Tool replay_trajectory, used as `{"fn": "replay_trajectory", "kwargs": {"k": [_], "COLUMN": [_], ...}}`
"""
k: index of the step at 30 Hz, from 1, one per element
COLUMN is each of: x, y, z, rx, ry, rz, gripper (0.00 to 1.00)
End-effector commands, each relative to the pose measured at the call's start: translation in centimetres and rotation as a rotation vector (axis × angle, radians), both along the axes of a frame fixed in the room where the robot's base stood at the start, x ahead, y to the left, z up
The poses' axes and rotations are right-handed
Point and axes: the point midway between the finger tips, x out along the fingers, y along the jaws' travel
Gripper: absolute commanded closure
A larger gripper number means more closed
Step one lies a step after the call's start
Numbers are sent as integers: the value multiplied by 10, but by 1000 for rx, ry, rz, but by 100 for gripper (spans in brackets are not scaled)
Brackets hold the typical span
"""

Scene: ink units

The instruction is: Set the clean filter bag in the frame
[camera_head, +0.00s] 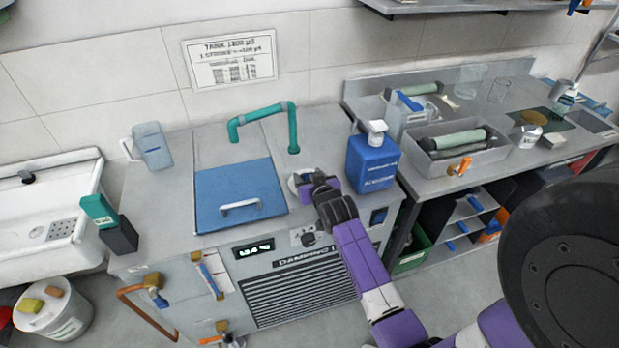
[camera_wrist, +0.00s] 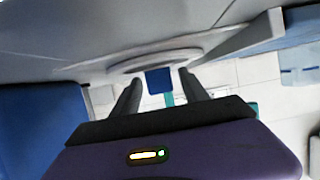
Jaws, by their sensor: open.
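My gripper (camera_head: 308,183) is low over the top of the grey unit, between the blue lid and the blue jug. In the wrist view my gripper (camera_wrist: 160,92) is open, with dark fingers on both sides of a small blue tab (camera_wrist: 159,80). The tab stands at a pale round rim (camera_wrist: 150,60) on the unit top. This rim also shows in the head view (camera_head: 294,181), partly covered by my gripper. I cannot tell whether the rim belongs to the filter bag or to its frame. No other filter bag can be made out.
A blue lid with a handle (camera_head: 240,193) lies left of my gripper; a blue jug (camera_head: 372,163) stands close on the right. A teal pipe (camera_head: 262,112) arches behind. A clear jug (camera_head: 152,146) stands at the back left.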

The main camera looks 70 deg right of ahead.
Motion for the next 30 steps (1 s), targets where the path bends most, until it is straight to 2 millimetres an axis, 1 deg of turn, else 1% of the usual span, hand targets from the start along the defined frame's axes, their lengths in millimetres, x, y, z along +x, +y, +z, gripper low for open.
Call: {"fn": "replay_trajectory", "kwargs": {"k": [3, 5, 8, 15, 21, 26, 29, 30], "x": [0, -4, -14, -44, -63, -70, -71, -71], "y": [0, 5, 17, 52, 74, 84, 100, 113], "z": [8, 7, 13, 31, 45, 50, 47, 45], "rx": [-1, 0, 0, 1, 0, 0, 1, -1], "ry": [-1, 0, 0, 0, 0, 0, 1, 1], "rz": [0, 0, 1, 1, 0, 2, 28, 51], "gripper": [48, 48, 48, 48, 48, 48, 48, 48]}}
